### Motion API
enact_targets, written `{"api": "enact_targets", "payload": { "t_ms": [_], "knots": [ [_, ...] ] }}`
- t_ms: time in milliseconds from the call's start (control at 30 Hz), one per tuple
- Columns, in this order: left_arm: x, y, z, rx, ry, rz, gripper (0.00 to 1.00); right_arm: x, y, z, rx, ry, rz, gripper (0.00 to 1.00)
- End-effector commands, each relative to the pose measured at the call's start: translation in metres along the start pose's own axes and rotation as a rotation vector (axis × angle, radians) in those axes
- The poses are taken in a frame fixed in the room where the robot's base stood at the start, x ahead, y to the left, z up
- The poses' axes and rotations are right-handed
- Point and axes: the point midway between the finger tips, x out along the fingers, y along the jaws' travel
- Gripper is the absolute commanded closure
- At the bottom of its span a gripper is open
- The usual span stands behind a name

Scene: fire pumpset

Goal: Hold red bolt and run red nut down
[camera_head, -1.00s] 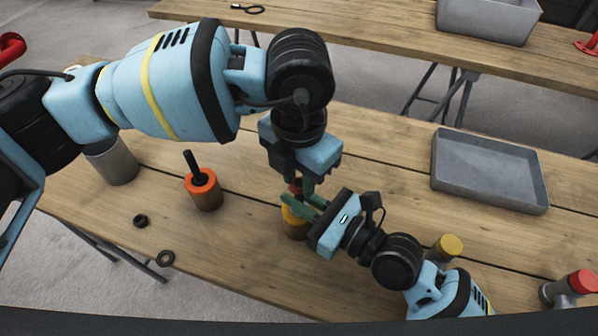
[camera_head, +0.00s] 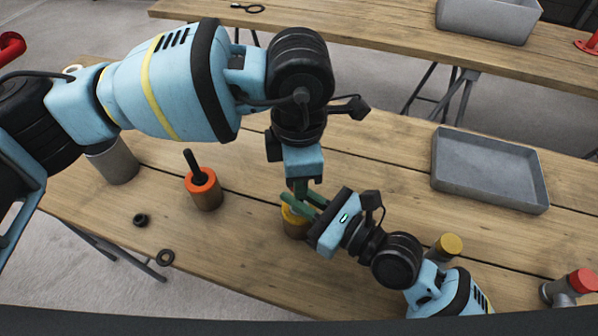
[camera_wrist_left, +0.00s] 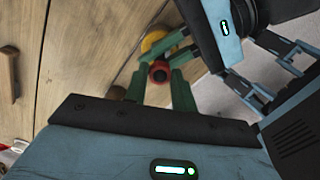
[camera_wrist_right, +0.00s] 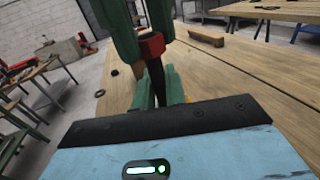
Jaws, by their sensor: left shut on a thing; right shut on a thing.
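The red nut (camera_wrist_right: 152,45) sits around the upper part of the dark bolt (camera_wrist_right: 157,82) in the right wrist view. My left gripper (camera_head: 300,188) reaches down from above, its green fingers shut on the red nut, which also shows in the left wrist view (camera_wrist_left: 160,72). My right gripper (camera_head: 297,204) comes in from the right, below the left one, its fingers shut on the dark shaft. Behind and below the fingers is a yellow-topped stand (camera_head: 293,223). In the head view, the fingers hide the nut and bolt. How far the thread is engaged is hidden.
An orange-topped stand (camera_head: 203,190) with a black stud stands left. A grey cylinder (camera_head: 115,163) and two dark rings (camera_head: 140,220) (camera_head: 166,257) are nearby. A grey tray (camera_head: 488,172) lies right. Yellow-capped (camera_head: 449,245) and red-capped (camera_head: 580,283) parts stand at the front right.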

Motion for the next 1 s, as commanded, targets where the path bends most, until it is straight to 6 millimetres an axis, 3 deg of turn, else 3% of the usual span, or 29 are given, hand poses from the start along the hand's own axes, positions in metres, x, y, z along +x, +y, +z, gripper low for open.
{"api": "enact_targets", "payload": {
  "t_ms": [33,200,567,767,1000],
  "knots": [
    [0.000,0.001,0.000,-0.002,0.000,0.001,0.70,0.000,0.000,0.000,0.000,0.000,0.000,1.00],
    [0.000,0.000,0.000,-0.003,0.000,0.001,0.49,0.000,0.000,0.000,0.000,0.000,0.000,1.00],
    [-0.005,0.000,0.000,-0.004,-0.001,0.001,0.49,0.000,0.000,0.000,0.000,0.000,0.000,1.00],
    [-0.034,0.001,0.001,-0.003,-0.002,0.003,0.49,0.000,0.000,0.000,0.000,0.000,0.000,1.00],
    [-0.082,0.001,0.000,-0.004,-0.002,0.003,0.49,0.000,0.000,0.000,0.000,0.000,0.000,1.00]
  ]
}}
